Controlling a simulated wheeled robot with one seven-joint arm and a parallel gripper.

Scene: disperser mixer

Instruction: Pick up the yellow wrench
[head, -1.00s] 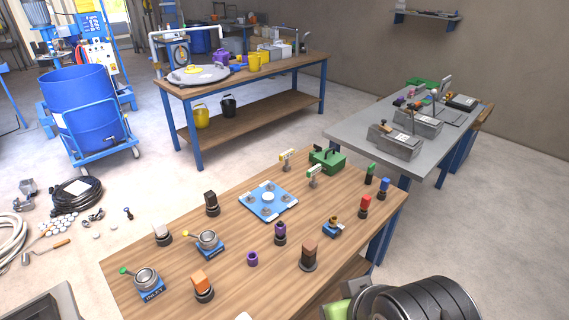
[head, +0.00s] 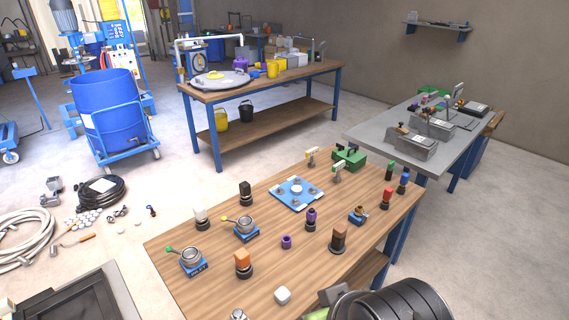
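I cannot make out a yellow wrench for certain in the head view. A small yellow object (head: 215,74) lies on a round grey lid (head: 232,82) on the back workbench; its shape is too small to tell. My gripper's fingers are not in view. Only a dark, rounded part of my arm shows at the bottom right edge, beside the near table's front.
The near wooden table (head: 290,262) holds several coloured knobs, valves and a blue plate (head: 283,190). The back workbench (head: 300,75) carries yellow and purple containers. A grey table (head: 375,137) stands right. A blue drum (head: 108,112) and black hose coil (head: 100,190) stand on open floor.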

